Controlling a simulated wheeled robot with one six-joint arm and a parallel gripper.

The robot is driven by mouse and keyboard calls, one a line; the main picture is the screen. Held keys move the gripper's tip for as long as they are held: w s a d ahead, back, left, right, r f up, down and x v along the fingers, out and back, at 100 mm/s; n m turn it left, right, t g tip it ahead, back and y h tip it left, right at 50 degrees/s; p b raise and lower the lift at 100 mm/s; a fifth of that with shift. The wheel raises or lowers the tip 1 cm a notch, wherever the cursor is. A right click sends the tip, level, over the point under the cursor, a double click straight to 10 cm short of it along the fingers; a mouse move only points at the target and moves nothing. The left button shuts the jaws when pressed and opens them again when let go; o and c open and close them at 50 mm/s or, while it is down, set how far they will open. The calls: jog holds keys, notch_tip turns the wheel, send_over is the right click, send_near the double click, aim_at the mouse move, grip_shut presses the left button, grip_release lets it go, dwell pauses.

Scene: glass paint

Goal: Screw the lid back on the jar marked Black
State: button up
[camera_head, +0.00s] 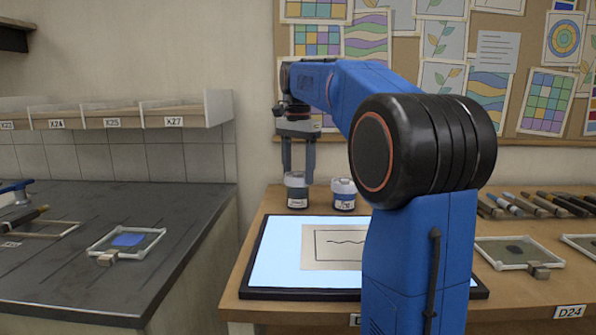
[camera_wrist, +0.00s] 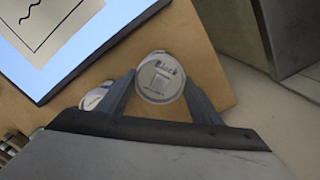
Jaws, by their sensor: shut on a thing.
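A small jar with a pale grey lid (camera_head: 297,180) stands at the back left of the wooden table. In the wrist view its lid (camera_wrist: 160,76) reads "Black". My gripper (camera_head: 297,170) points straight down at this jar, and its two fingers (camera_wrist: 160,88) lie on either side of the lid, shut on it. The lid sits on top of the jar; whether it is threaded on cannot be told. A second jar (camera_head: 343,194) with a pale lid and blue contents stands just right of it, partly hidden by a finger in the wrist view (camera_wrist: 97,97).
A lit panel (camera_head: 275,265) with a line drawing on paper (camera_head: 335,250) lies in front of the jars. Several brushes or pens (camera_head: 540,204) and a framed glass piece (camera_head: 510,252) lie at the right. A dark counter (camera_head: 60,270) stands left, past a gap.

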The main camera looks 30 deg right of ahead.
jog(key=shift+f, duration=0.75)
dwell(1.5)
jog(key=m, duration=0.4)
jog(key=shift+m, duration=0.6)
jog(key=m, duration=0.4)
jog(key=shift+m, duration=0.6)
jog(key=m, duration=0.5)
